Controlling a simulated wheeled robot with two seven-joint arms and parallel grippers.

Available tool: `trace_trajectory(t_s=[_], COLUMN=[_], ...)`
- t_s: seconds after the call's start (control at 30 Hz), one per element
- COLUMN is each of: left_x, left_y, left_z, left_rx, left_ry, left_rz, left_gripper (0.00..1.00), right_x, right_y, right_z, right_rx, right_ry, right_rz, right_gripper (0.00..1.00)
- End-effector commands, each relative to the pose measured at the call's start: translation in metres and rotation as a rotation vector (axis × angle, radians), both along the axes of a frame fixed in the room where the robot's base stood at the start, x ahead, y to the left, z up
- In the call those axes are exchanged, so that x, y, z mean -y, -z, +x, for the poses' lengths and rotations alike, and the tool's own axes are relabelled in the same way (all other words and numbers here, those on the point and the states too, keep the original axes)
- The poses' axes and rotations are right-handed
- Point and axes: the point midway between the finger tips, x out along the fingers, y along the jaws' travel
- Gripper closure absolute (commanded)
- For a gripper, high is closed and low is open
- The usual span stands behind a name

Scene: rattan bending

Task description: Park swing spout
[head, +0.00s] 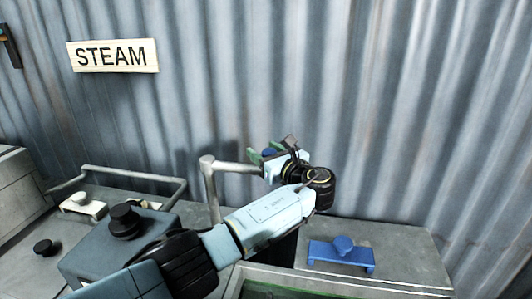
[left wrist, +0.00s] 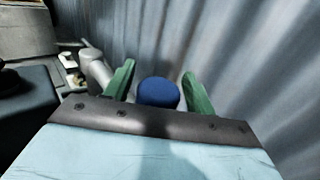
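The swing spout is a grey pipe (head: 211,188) with an upright post and a horizontal arm reaching right, behind my left gripper. A blue knob (left wrist: 157,92) shows in the left wrist view, and a small part of it shows in the head view (head: 269,153). My left gripper (head: 267,154) has green fingers, which also show in the left wrist view (left wrist: 160,88). They stand apart on both sides of the knob, with narrow gaps seeming to show; contact is unclear. The spout's far end is hidden by my arm. My right gripper is out of view.
A blue bracket (head: 341,253) sits on the grey counter at right. A grey box (head: 92,262) with a black knob (head: 125,220) stands at left, near my arm. A rail (head: 130,174) and a white bracket (head: 82,206) lie behind it. The corrugated wall (head: 400,110) is close behind.

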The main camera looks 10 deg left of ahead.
Motion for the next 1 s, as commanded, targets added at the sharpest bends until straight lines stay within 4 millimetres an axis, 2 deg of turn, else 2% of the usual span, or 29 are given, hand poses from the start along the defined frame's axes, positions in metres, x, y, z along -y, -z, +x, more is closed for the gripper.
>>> trace_trajectory(t_s=[0.27,0.43,0.8,1.0], left_x=[0.001,0.010,0.068,0.090], left_y=[0.001,0.002,0.002,0.001], left_z=[-0.001,-0.009,-0.064,-0.086], left_rx=[-0.001,-0.001,0.000,-0.001], left_ry=[0.000,0.003,0.004,0.002], left_rz=[0.001,0.001,-0.001,0.000], left_gripper=[0.42,0.42,0.42,0.42], right_x=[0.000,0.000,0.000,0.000], right_y=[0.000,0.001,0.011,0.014], right_z=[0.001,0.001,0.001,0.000], right_rx=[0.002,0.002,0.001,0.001], right_ry=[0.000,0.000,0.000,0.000], right_rz=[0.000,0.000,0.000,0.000], right_gripper=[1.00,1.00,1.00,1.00])
